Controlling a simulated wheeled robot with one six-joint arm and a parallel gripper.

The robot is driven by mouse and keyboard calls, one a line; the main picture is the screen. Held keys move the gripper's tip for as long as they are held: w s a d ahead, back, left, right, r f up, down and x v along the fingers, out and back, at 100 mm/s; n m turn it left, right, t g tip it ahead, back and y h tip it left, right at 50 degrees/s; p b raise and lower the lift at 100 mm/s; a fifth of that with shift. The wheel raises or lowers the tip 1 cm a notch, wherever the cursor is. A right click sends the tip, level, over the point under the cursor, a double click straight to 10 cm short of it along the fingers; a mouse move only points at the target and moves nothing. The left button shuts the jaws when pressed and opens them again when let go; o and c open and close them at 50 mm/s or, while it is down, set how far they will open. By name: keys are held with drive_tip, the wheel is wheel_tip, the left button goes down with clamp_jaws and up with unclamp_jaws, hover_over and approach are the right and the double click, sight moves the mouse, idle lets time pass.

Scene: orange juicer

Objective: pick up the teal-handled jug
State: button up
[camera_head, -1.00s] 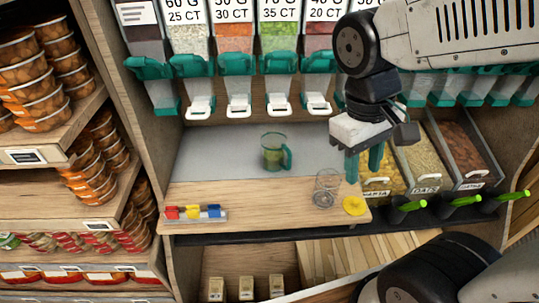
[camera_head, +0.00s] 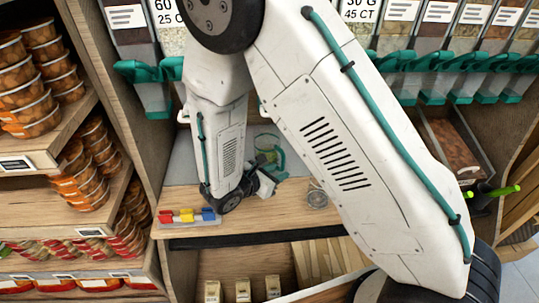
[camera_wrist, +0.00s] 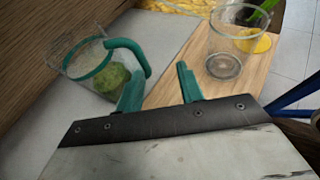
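The jug is clear with a teal rim and handle and a green lump inside. It stands upright on the grey surface, in the upper left of the wrist view (camera_wrist: 92,76). In the head view the jug (camera_head: 268,143) is partly hidden by my arm. My gripper (camera_wrist: 160,70) has its two teal fingers apart with nothing between them. The jug's handle is just ahead of the left finger, which overlaps the jug's lower right side in the picture. I cannot tell whether they touch. The gripper (camera_head: 266,183) shows small in the head view.
An empty clear glass (camera_wrist: 224,64) stands on the wooden board right of the jug, with a yellow disc (camera_wrist: 260,43) behind it. Red, yellow and blue pieces (camera_head: 187,215) sit at the board's front left. A wooden wall (camera_wrist: 30,45) is close on the left.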

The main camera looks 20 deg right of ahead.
sight(282, 165)
drive_tip(key=shift+n+t+y, duration=0.3)
drive_tip(key=shift+n+t, duration=0.1)
drive_tip(key=shift+n, duration=0.2)
drive_tip(key=w+d+f, duration=0.1)
drive_tip(key=w, duration=0.1)
drive_tip(key=w+d+f, duration=0.1)
drive_tip(key=w+d, duration=0.1)
drive_tip(key=w+d+f, duration=0.1)
drive_tip(key=w, duration=0.1)
drive_tip(key=shift+d+f, duration=0.3)
drive_tip(key=shift+f, duration=0.05)
drive_tip(key=shift+c, duration=0.4)
clamp_jaws()
